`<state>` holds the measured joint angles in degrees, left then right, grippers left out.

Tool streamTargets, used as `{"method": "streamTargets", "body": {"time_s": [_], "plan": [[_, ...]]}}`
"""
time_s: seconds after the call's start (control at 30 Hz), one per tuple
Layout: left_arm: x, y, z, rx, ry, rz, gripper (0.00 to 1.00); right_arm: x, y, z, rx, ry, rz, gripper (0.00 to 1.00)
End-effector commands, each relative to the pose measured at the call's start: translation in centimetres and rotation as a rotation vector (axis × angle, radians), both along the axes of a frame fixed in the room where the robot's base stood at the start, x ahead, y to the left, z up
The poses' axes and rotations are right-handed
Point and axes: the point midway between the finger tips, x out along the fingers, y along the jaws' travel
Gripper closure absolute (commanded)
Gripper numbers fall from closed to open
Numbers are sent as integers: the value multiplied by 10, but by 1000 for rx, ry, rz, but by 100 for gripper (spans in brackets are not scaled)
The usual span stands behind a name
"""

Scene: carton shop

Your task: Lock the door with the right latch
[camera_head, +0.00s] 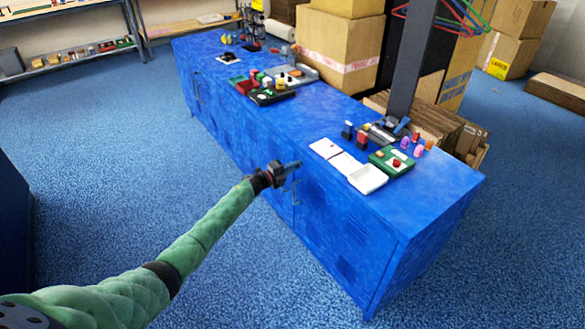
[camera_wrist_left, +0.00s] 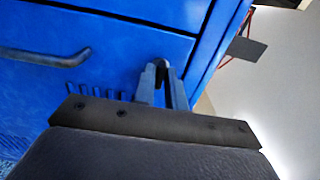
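The blue cabinet (camera_head: 345,215) stands across the middle of the head view, with louvred doors on its near side. A curved metal door handle (camera_head: 291,190) shows just below my left gripper (camera_head: 293,165); the handle also shows in the left wrist view (camera_wrist_left: 45,57). My left gripper is close to the cabinet front, just under the top edge. In the left wrist view its fingers (camera_wrist_left: 163,80) point at the blue front, with a small dark rounded piece at their tips. I cannot tell whether they grip it. The latch is not clearly visible. My right gripper is out of view.
The cabinet top holds a white tray (camera_head: 367,179), a green tray (camera_head: 390,165) and several small tools and blocks. Cardboard boxes (camera_head: 340,50) and a dark post (camera_head: 410,60) stand behind. The blue carpet (camera_head: 120,160) in front is clear.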

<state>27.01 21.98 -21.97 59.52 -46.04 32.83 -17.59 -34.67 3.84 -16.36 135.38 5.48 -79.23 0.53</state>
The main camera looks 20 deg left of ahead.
Motion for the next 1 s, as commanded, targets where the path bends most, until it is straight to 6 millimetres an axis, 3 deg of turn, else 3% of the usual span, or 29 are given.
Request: {"method": "streamTargets", "body": {"time_s": [0.47, 1.0], "plan": [[0, 0, 1, -78, 62, 0, 100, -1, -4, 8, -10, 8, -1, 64], [0, 0, 1, -450, 355, 0, 100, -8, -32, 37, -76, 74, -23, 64]]}}
